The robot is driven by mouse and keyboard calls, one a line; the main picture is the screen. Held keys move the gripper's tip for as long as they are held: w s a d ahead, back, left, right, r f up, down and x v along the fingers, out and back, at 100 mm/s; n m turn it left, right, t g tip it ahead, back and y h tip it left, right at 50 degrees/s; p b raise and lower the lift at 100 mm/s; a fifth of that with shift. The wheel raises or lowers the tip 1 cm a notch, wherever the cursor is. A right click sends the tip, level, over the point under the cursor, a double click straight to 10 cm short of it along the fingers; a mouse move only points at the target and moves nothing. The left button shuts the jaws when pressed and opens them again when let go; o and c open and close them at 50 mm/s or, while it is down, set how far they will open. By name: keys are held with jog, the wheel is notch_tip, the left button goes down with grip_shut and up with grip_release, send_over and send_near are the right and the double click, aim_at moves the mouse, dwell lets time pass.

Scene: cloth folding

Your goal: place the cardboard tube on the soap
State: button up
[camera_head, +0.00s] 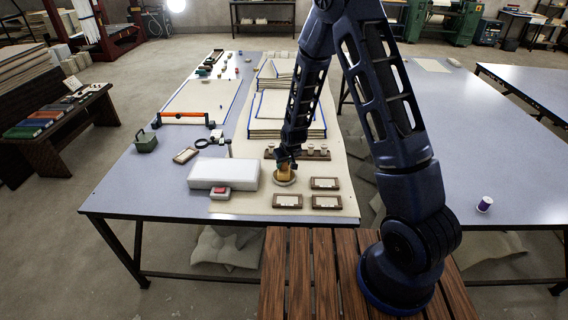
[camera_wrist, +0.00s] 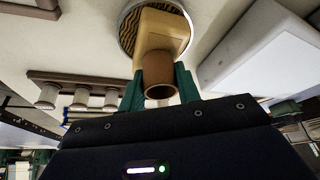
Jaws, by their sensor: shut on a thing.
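The cardboard tube (camera_wrist: 160,73), a short brown hollow roll, is held between the green fingers of my gripper (camera_wrist: 160,84) in the wrist view. The tan soap (camera_wrist: 165,30) is a block on a round dish with a dark wavy pattern (camera_wrist: 128,30). The tube's far end overlaps the soap in this view; I cannot tell whether they touch. In the head view my gripper (camera_head: 287,160) is low over the dish (camera_head: 284,181), and the tube and soap are too small to separate clearly.
A white block (camera_head: 222,174) with a red-topped item (camera_head: 220,191) in front stands left of the dish. A rack of pale spools (camera_head: 316,152) and folded cloth stacks (camera_head: 285,112) are behind. The table's left front is clear.

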jog(key=o, duration=0.9)
jog(key=shift+f, duration=0.1)
jog(key=shift+o, duration=0.2)
jog(key=v, duration=1.2)
jog(key=shift+d+r, duration=0.1)
jog(key=shift+r, duration=0.1)
